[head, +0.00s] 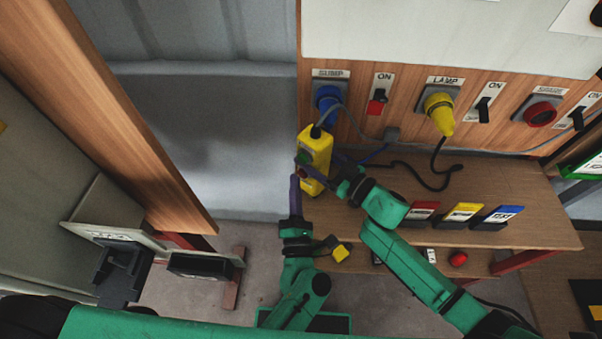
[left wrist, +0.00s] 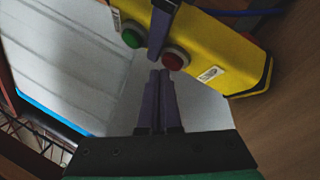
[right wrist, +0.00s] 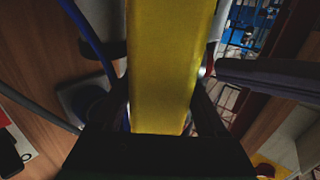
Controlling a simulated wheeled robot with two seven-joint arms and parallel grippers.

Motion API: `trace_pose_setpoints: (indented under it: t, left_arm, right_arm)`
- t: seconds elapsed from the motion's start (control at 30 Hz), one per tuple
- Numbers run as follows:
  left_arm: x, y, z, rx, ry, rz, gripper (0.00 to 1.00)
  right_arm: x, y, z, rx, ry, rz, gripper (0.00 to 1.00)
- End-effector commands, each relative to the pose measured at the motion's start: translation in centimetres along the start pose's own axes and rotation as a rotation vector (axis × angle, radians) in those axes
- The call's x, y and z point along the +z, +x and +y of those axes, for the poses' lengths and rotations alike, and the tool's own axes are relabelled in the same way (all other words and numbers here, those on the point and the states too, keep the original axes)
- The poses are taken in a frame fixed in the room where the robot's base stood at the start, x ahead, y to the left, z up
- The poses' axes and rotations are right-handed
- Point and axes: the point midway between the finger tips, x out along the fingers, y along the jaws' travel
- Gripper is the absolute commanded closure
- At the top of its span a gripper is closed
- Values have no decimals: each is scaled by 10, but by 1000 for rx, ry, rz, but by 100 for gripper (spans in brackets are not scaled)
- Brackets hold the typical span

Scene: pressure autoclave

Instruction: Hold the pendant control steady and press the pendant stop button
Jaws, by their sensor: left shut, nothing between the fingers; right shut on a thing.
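The yellow pendant control (head: 318,146) hangs by the left edge of the wooden panel. My right gripper (head: 322,174) is shut on its body, and the yellow body (right wrist: 170,60) fills the space between those fingers. In the left wrist view, a green button (left wrist: 132,35) and a red button (left wrist: 176,59) show on the pendant's face, with one right finger lying between them. My left gripper (left wrist: 160,75) is shut and empty, its tips very close to the red button. I cannot tell whether they touch it. It also shows in the head view (head: 295,183).
A blue plug (head: 328,98) and cable sit just above the pendant. A yellow lamp plug (head: 438,108) and switches line the panel. Red, yellow and blue labelled blocks (head: 462,212) stand on the wooden shelf (head: 530,190). Left of the pendant is a clear grey area.

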Motion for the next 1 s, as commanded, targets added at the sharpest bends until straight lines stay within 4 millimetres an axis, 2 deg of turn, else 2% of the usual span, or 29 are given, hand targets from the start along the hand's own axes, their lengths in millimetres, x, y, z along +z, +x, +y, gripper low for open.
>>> trace_pose_setpoints:
  t: [0.43,0.8,1.0]
  left_arm:
    - [-5,-7,4,-1,3,-1,100]
    - [-24,-32,23,-3,4,-1,100]
    - [-30,-40,29,-1,3,-1,100]
  right_arm:
    - [1,0,0,0,3,-2,100]
    - [2,0,0,1,3,-3,100]
    - [2,0,0,0,3,-3,100]
